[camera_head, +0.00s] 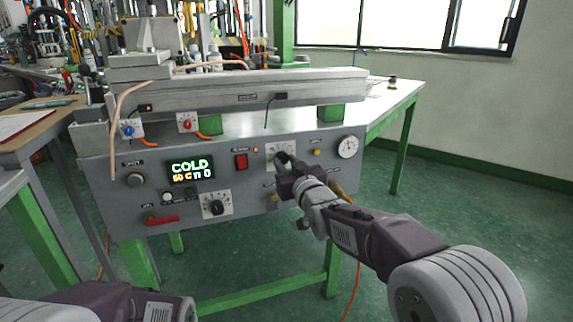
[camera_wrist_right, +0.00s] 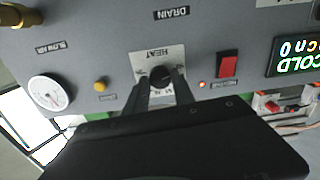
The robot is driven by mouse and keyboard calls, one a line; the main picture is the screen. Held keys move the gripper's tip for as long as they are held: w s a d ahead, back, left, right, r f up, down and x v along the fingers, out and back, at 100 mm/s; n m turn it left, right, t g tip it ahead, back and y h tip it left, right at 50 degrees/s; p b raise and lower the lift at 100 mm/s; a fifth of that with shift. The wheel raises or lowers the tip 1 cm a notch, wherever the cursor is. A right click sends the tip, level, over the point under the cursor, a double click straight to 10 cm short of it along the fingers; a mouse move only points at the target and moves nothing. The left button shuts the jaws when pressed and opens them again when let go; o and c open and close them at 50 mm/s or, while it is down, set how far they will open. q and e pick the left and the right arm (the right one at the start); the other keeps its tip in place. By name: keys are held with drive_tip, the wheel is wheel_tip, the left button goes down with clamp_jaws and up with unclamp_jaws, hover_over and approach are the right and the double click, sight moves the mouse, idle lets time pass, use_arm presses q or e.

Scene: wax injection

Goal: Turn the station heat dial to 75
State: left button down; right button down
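The heat dial (camera_wrist_right: 162,77) is a black knob on a white scale plate marked HEAT in the right wrist view, which shows the panel upside down. My right gripper (camera_wrist_right: 160,80) has one finger on each side of the knob; whether the fingers press on it is not clear. In the head view my right gripper (camera_head: 284,160) is at the panel and covers most of the dial's plate (camera_head: 272,149). The dial's setting cannot be read. The station display (camera_head: 191,169) reads COLD, with smaller characters below. Only a link of my left arm shows, at the bottom left.
The grey station panel (camera_head: 120,205) also carries a red switch (camera_head: 241,161), a gauge (camera_head: 347,147), a yellow button (camera_head: 317,152), a lower black dial (camera_head: 216,206) and a red handle (camera_head: 162,220). A wooden table stands at the left. The green floor at right is clear.

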drive_tip(key=shift+m, duration=0.3)
drive_tip(key=m+p, duration=0.1)
drive_tip(key=m, duration=0.1)
drive_tip(key=shift+m, duration=0.3)
drive_tip(key=m+p, duration=0.1)
drive_tip(key=m, duration=0.3)
drive_tip(key=shift+m, duration=0.3)
drive_tip(key=m, duration=0.3)
drive_tip(key=shift+m+p, duration=0.3)
drive_tip(key=shift+p, duration=0.05)
drive_tip(key=m+p, duration=0.1)
drive_tip(key=m, duration=0.3)
drive_tip(key=shift+m, duration=0.3)
drive_tip(key=m, duration=0.3)
drive_tip(key=shift+m+p, duration=0.3)
drive_tip(key=m, duration=0.3)
drive_tip(key=shift+m+p, duration=0.35)
drive_tip(key=shift+m, duration=0.05)
drive_tip(key=m+p, duration=0.1)
drive_tip(key=m, duration=0.5)
drive_tip(key=shift+m, duration=0.3)
